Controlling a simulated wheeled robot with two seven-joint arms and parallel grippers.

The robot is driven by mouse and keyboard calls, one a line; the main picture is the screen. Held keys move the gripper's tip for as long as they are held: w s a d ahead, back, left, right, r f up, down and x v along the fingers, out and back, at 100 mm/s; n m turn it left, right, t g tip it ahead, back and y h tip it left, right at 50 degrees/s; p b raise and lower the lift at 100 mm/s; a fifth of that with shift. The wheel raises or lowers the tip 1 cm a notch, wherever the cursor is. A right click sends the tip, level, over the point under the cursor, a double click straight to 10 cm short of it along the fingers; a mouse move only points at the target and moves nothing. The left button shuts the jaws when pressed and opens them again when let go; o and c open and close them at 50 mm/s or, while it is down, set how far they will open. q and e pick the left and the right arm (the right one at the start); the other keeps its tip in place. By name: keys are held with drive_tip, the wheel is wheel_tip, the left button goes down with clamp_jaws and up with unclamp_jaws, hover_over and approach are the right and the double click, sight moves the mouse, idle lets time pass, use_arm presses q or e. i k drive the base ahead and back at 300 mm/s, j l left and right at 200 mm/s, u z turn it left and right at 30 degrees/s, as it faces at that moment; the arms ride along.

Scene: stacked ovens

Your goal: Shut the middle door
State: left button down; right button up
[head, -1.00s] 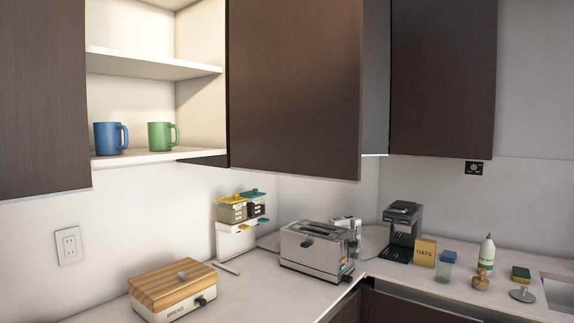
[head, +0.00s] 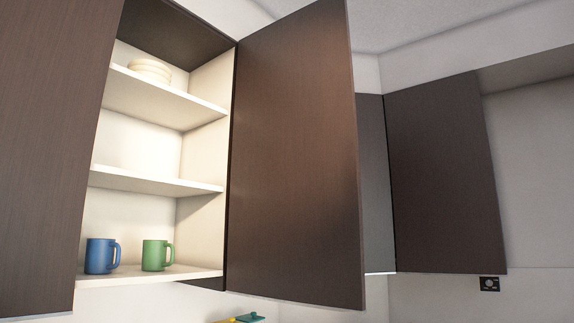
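The middle door (head: 295,155) is a tall dark brown panel on the wall cabinet. It stands open, swung out from the right side of an open compartment with pale shelves (head: 150,185). A blue mug (head: 99,256) and a green mug (head: 154,255) stand on the bottom shelf, and a stack of pale dishes (head: 150,69) sits on the top shelf. Neither of my grippers shows in the head view.
A dark cabinet front (head: 50,150) is at the left of the opening. Another dark cabinet door (head: 440,175) is at the right. A black wall fixture (head: 489,284) is below it. A teal lid (head: 250,318) shows at the bottom edge.

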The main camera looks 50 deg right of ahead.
sight(295, 237)
drive_tip(key=l+u, duration=0.1)
drive_tip(key=l, duration=0.55)
drive_tip(key=l+u, duration=0.1)
drive_tip(key=l, duration=0.6)
drive_tip(key=l+u, duration=0.1)
drive_tip(key=l, duration=0.55)
drive_tip(key=k+l+u, duration=0.1)
drive_tip(key=l, duration=0.6)
drive_tip(key=l+u, duration=0.1)
drive_tip(key=l, duration=0.55)
drive_tip(key=k+l+u, duration=0.1)
drive_tip(key=l, duration=0.55)
drive_tip(key=k, duration=0.05)
